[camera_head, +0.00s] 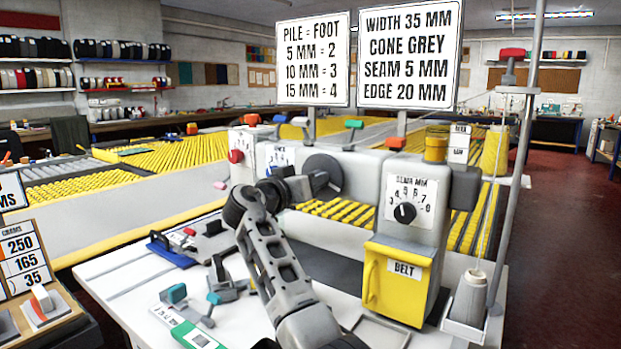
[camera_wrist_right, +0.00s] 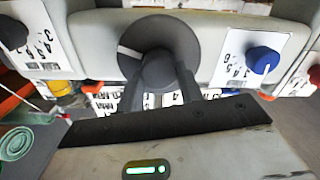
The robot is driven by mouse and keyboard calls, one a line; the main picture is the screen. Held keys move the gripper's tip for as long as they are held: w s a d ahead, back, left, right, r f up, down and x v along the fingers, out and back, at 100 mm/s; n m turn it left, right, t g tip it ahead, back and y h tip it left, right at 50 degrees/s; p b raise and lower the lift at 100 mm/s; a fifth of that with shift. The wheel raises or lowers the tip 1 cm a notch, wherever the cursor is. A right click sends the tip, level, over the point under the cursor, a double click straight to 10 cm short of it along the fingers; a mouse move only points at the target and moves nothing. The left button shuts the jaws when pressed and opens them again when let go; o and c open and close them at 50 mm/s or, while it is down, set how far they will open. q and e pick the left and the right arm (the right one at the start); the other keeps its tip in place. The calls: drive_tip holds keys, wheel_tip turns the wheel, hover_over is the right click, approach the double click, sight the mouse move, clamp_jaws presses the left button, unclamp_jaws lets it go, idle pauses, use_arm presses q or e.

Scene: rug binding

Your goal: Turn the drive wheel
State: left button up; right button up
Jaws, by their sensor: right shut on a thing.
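The drive wheel (camera_head: 330,166) is a dark round disc on the front of the grey machine, left of the seam dial. It also fills the upper middle of the right wrist view (camera_wrist_right: 188,38), with a round hub at its centre. My right gripper (camera_head: 318,183) is at the wheel's face. In the right wrist view its two fingers (camera_wrist_right: 159,76) straddle the hub, one on each side, and are shut on it. The fingers and wrist hide part of the wheel in the head view. My left gripper is not in view.
A seam dial (camera_head: 405,212) and a yellow belt door (camera_head: 398,280) are right of the wheel. A blue knob (camera_wrist_right: 263,60) shows beside it in the wrist view. Clamps and small tools lie on the white table (camera_head: 115,278). A thread cone (camera_head: 469,298) stands at the right.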

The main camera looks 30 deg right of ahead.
use_arm(q)
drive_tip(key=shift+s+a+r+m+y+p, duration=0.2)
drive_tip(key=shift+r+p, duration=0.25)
drive_tip(key=shift+p, duration=0.8)
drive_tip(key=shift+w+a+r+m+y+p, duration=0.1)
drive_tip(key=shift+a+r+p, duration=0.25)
drive_tip(key=shift+p, duration=0.9)
use_arm(e)
drive_tip(key=shift+w+a+f+n, duration=0.1)
drive_tip(key=shift+n, duration=2.4)
drive_tip(key=shift+w+n, duration=0.1)
drive_tip(key=shift+n, duration=2.4)
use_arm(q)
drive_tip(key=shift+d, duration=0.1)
use_arm(e)
drive_tip(key=o, duration=1)
